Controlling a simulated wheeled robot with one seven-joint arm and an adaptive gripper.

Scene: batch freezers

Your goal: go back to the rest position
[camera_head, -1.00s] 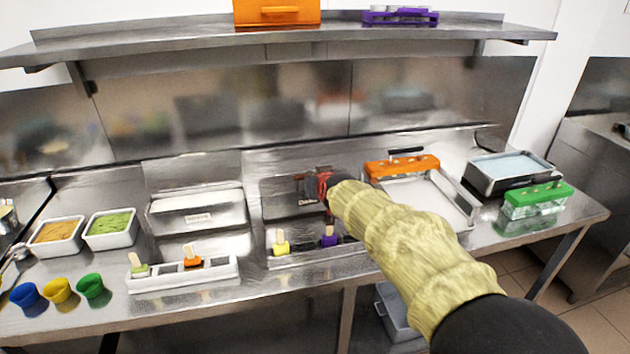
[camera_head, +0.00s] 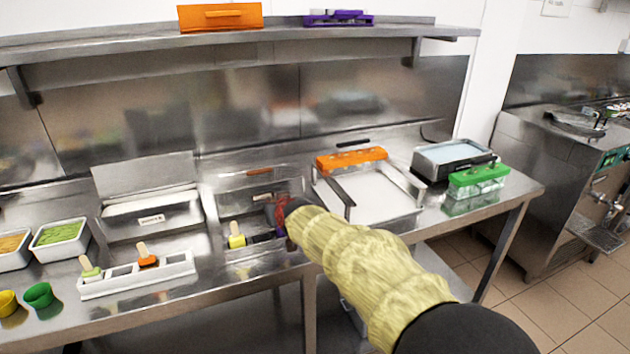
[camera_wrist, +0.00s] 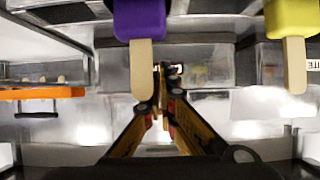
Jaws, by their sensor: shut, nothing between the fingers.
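My gripper (camera_wrist: 160,95) is shut with nothing between its fingers in the wrist view. In the head view my sleeved arm reaches forward from the lower right, and the gripper end (camera_head: 277,212) is over the right part of the open steel well; the fingertips are hard to make out there. A purple popsicle (camera_wrist: 139,22) with its stick toward the fingers shows close by in the wrist view; in the head view it is mostly hidden by my arm. A yellow popsicle (camera_head: 236,236) stands left of the gripper, also in the wrist view (camera_wrist: 292,20).
A white tray (camera_head: 110,290) holds green and orange popsicles at the left. An orange mould (camera_head: 351,160), a green mould (camera_head: 479,181) and a steel basin (camera_head: 440,160) stand on the right. A shelf (camera_head: 120,58) runs above. Open floor (camera_head: 540,300) lies right of the bench.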

